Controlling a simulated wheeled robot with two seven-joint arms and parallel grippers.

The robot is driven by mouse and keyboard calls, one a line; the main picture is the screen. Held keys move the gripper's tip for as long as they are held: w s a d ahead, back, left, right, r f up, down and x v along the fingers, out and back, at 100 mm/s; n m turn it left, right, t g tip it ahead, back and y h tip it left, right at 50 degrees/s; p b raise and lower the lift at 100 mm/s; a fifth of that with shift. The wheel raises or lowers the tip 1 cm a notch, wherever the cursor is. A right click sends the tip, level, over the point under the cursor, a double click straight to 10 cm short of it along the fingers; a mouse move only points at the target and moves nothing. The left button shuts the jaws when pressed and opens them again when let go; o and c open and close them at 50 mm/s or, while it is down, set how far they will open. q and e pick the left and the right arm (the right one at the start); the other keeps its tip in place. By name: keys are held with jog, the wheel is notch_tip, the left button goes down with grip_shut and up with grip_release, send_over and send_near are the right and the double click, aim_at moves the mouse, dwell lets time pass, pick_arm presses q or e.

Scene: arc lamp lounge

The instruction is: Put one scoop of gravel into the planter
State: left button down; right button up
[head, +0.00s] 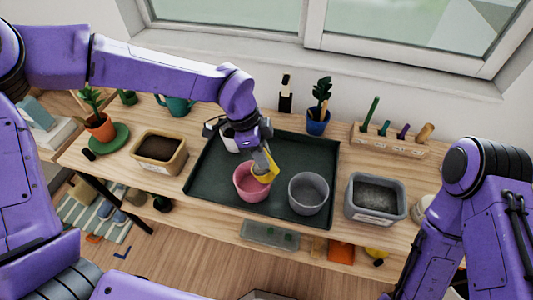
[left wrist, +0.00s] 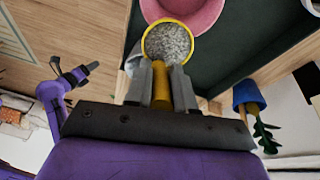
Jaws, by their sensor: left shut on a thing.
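My left gripper (head: 262,165) is shut on the handle of a yellow scoop (head: 268,174), just over the pink pot (head: 249,188). In the left wrist view the scoop (left wrist: 149,52) looks round and full of grey gravel (left wrist: 168,42), with the pink pot (left wrist: 208,18) beyond it. The pink pot and a grey pot (head: 308,193) stand on the dark tray (head: 205,175). I cannot tell which one is the planter. A grey bin (head: 375,214) of gravel stands right of the tray. My right gripper (left wrist: 78,74) shows small in the left wrist view; its jaw opening is unclear.
A tan bin (head: 160,165) of dark soil stands left of the tray. Behind are a blue potted plant (head: 318,122), a dark bottle (head: 286,98) and a wooden tool rack (head: 390,143). A terracotta potted plant (head: 100,126) and a teal mug (head: 177,106) are further left.

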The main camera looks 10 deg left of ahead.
pick_arm(q)
jog(key=shift+a+h, duration=0.55)
jog(key=shift+h, duration=0.35)
jog(key=shift+w+a+f+h+b, duration=0.1)
jog(key=shift+a+f+h+b, duration=0.3)
jog(key=shift+a+h+b, duration=0.8)
jog(key=shift+s+a+f+h+b, duration=0.1)
jog(key=shift+a+f+h+b, duration=0.35)
jog(key=shift+h+b, duration=1.45)
jog(key=shift+w+a+f+h+b, duration=0.1)
jog(key=shift+a+f+h+b, duration=0.2)
jog(key=shift+a+h+b, duration=0.95)
jog(key=shift+d+b, duration=0.3)
jog(key=shift+b, duration=0.3)
jog(key=shift+r, duration=0.1)
